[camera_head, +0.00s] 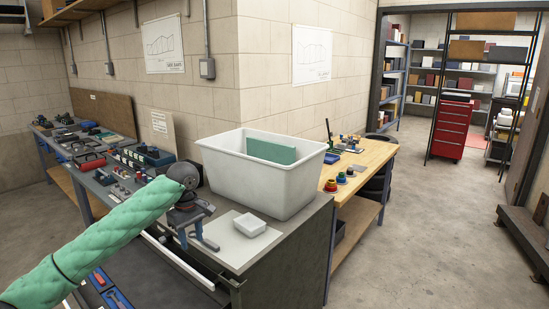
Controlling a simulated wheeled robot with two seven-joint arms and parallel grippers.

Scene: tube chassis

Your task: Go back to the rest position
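My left arm, in a green quilted sleeve, comes in from the lower left. My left gripper (196,241) hangs at its end, over the near edge of the grey workbench (285,240). Its two fingers look spread apart, with nothing seen between them. A small white tray (249,225) lies on a pale sheet (222,246) just right of the gripper, apart from it. My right gripper is not in view.
A large white bin (285,190) with a green block (271,150) in it stands behind the tray. An open drawer (150,283) lies below the gripper. A wooden bench (365,160) stands to the right.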

